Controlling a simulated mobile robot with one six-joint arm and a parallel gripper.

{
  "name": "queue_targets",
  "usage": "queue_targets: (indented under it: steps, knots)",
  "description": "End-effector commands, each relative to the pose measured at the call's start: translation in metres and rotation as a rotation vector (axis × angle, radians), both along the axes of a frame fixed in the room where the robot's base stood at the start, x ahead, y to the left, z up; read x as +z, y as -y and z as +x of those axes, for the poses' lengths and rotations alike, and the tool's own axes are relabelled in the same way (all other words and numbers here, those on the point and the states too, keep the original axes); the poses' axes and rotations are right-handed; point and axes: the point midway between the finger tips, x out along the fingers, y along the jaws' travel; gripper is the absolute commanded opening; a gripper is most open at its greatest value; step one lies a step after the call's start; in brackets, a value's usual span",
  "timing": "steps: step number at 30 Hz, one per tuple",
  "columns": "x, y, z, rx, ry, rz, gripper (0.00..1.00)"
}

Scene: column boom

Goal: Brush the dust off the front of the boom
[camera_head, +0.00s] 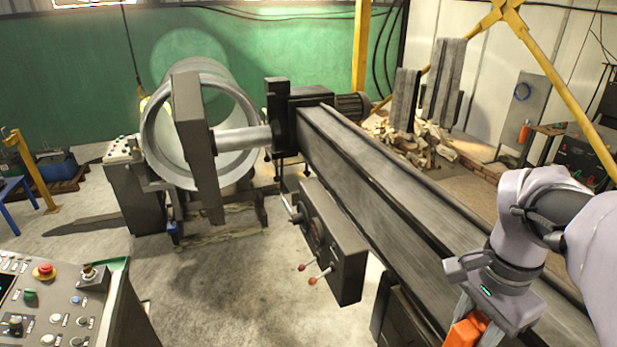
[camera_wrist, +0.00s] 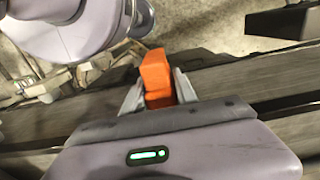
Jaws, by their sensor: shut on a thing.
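The boom (camera_head: 385,190) is a long dark beam running from the upper middle to the lower right of the head view. It also crosses the wrist view (camera_wrist: 270,82) from side to side. I cannot make out separate dust on it. My gripper (camera_head: 478,328) is at the lower right of the head view, over the near part of the boom. In the wrist view my gripper (camera_wrist: 158,92) is shut on an orange block-like thing (camera_wrist: 156,76), probably the brush's handle. No bristles show. The lower part of the orange thing is cut off in the head view.
A dark control box (camera_head: 335,245) with red-knobbed levers hangs on the boom's left side. A large pipe ring (camera_head: 165,140) and a heavy plate stand at the boom's far end. A button console (camera_head: 60,310) is at the lower left. Open floor (camera_head: 235,285) lies between.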

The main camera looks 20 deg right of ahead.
Motion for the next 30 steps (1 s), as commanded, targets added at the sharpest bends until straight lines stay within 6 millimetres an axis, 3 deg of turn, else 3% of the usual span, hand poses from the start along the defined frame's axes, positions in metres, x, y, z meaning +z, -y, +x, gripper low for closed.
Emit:
queue_targets:
  steps: [5,15,23,30]
  knots:
    - [0.001,0.001,-0.008,-0.002,0.001,-0.002,0.02]
    - [0.001,0.005,-0.044,0.000,0.001,-0.003,0.02]
    - [0.000,0.005,-0.046,0.001,0.000,-0.002,0.02]
    - [0.000,-0.021,-0.047,0.003,0.002,-0.003,0.02]
